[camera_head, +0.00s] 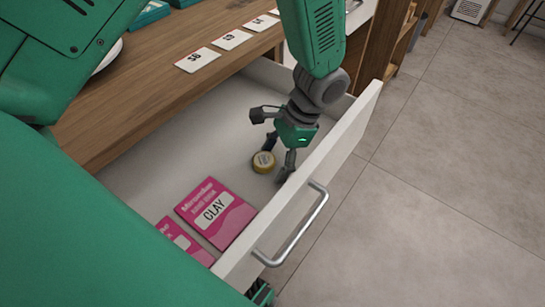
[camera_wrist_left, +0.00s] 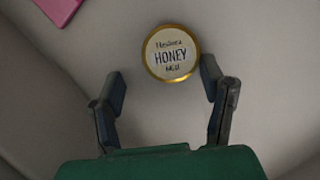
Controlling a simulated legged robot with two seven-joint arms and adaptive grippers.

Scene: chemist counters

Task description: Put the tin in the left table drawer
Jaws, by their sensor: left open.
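The tin is a small round gold-rimmed can with a cream lid reading HONEY (camera_head: 264,162). It stands upright on the floor of the open white drawer (camera_head: 150,160). My left gripper (camera_head: 279,156) reaches down into the drawer beside the tin, close to the drawer's front panel. In the left wrist view the tin (camera_wrist_left: 171,53) lies just beyond the open fingertips of my left gripper (camera_wrist_left: 163,82), nearer the right finger. Nothing is held between them. A small dark and green part, perhaps my right gripper (camera_head: 260,293), shows below the drawer handle; its fingers are hidden.
Pink CLAY packets (camera_head: 216,212) lie in the near part of the drawer. The drawer front has a metal handle (camera_head: 296,226). The wooden counter (camera_head: 130,105) above carries numbered cards (camera_head: 198,60). Open tiled floor (camera_head: 440,190) is at right.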

